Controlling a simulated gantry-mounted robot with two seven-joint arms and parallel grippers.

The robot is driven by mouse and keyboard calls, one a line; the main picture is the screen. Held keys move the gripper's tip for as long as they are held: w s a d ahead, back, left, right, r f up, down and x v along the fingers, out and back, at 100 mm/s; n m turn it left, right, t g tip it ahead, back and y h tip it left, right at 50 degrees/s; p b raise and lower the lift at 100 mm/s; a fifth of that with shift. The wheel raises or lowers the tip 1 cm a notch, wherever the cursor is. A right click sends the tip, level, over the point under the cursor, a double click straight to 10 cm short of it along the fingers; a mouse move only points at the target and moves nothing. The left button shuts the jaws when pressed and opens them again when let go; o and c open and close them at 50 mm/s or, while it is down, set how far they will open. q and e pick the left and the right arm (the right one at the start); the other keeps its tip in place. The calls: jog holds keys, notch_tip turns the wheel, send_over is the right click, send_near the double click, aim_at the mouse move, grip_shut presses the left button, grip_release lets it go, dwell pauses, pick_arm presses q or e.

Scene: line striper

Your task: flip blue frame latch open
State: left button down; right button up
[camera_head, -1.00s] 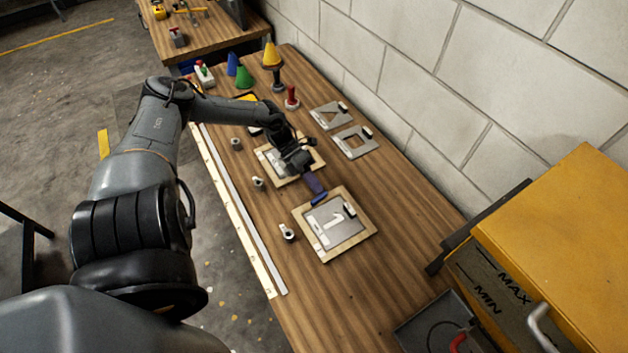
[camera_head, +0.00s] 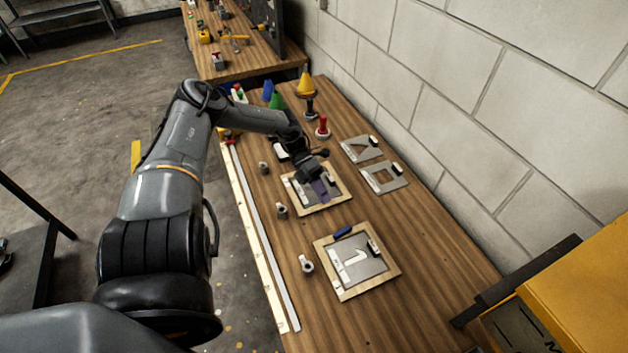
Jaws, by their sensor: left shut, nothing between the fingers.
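The blue latch (camera_head: 343,232) lies along the far edge of the near wooden frame (camera_head: 349,293), which holds a grey plate with a white shape (camera_head: 355,258). Whether the latch is open or closed is too small to tell. My left gripper (camera_head: 323,193) is shut and empty, with purple-blue fingers pointing down over the far wooden frame (camera_head: 331,204). It is apart from the blue latch, beyond it and slightly left in the picture. It hides part of the far frame. My right gripper is out of view.
Two grey stencil plates (camera_head: 383,178) lie near the block wall. Small grey fittings (camera_head: 306,264) stand along the left, beside a long pale rail (camera_head: 262,238). A yellow box (camera_head: 585,290) is at lower right.

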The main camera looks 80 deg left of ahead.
pick_arm(q)
jog(key=shift+b+v, duration=0.3)
jog(key=shift+v, duration=2.2)
